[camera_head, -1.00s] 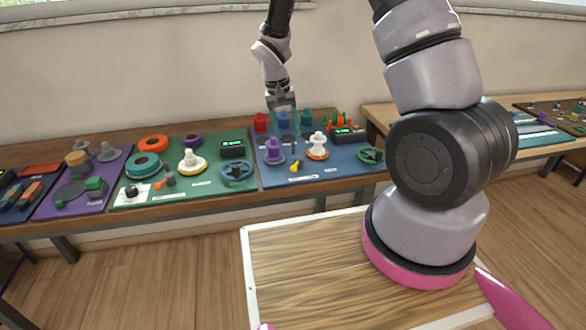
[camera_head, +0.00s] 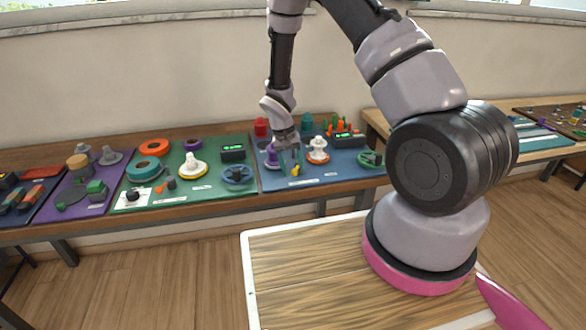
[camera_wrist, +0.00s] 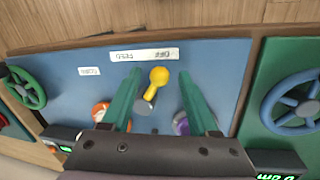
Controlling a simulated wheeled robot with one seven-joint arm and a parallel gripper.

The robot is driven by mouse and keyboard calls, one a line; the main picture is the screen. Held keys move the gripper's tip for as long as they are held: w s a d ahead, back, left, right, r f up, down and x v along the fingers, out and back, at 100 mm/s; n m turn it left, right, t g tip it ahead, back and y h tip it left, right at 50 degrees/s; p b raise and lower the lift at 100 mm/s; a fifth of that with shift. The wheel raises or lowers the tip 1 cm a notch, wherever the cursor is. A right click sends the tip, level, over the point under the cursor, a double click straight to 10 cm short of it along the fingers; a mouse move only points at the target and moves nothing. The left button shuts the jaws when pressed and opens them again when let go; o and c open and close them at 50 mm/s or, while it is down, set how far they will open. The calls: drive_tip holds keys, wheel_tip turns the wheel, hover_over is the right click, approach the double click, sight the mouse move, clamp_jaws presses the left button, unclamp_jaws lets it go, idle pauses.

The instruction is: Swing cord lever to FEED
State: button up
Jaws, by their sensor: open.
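The cord lever is a yellow-knobbed lever (camera_wrist: 158,80) on the blue board (camera_wrist: 215,60). In the wrist view its knob leans toward the label strip (camera_wrist: 144,54), which reads FEED and OFF upside down; the knob is nearer the OFF end. My gripper (camera_wrist: 157,85) is open, with one green finger on each side of the lever and a gap to both. In the head view my gripper (camera_head: 288,165) is low over the blue board, and the small yellow lever (camera_head: 296,170) shows just beside its fingertips. I cannot tell the fingertips' exact height.
A green handwheel (camera_head: 370,159) is at the board's right. The green board (camera_head: 205,205) with a blue handwheel (camera_head: 238,175) lies to the left.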

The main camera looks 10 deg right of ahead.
clamp_jaws()
drive_tip(key=shift+s+d, duration=0.1)
drive_tip(key=shift+s+d+n, duration=0.2)
drive_tip(key=shift+d+n, duration=0.15)
drive_tip(key=shift+n, duration=0.65)
drive_tip(key=n, duration=0.1)
drive_tip(key=d+n, duration=0.1)
drive_tip(key=n+t, duration=0.1)
drive_tip(key=shift+s+d+n, duration=0.25)
drive_tip(key=shift+d+n, duration=0.05)
drive_tip(key=shift+d, duration=0.05)
drive_tip(key=d+n, duration=0.1)
drive_tip(key=n, duration=0.1)
drive_tip(key=d+n, duration=0.1)
drive_tip(key=n, duration=0.1)
drive_tip(key=shift+d+t, duration=0.1)
drive_tip(key=shift+t, duration=0.3)
drive_tip(key=shift+w+d+n+y, duration=0.2)
drive_tip(key=shift+d+n, duration=0.1)
drive_tip(key=shift+n, duration=0.45)
drive_tip(key=shift+w+d+n+y, duration=0.2)
drive_tip(key=shift+d+n, duration=0.1)
drive_tip(key=shift+n, duration=0.45)
